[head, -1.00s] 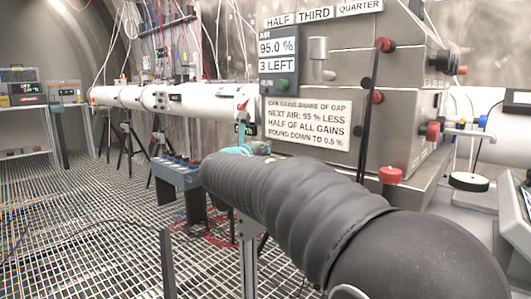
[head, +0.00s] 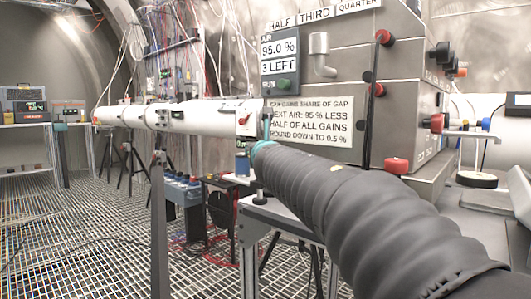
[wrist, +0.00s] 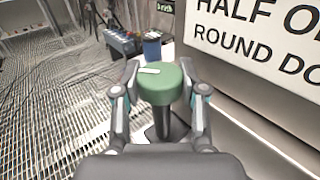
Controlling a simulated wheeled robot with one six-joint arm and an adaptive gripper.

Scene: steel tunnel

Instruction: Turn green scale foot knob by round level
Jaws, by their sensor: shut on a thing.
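The green knob (wrist: 158,88) is a round cap with a white pointer mark on top, on a dark stem. It stands between the two fingers of my gripper (wrist: 160,80) in the wrist view, and the fingers are shut on its sides. The pointer mark lies toward the upper left of the cap. In the head view my dark ribbed arm hides the knob and most of the gripper; only a teal part shows at the arm's far end. I cannot make out a round level in either view.
A steel cabinet (head: 360,85) with a lettered panel (head: 310,122) stands close on the right. A long white tube (head: 185,116) runs behind the arm. A grey table (head: 262,212) is below the arm. Grating floor at left is mostly clear.

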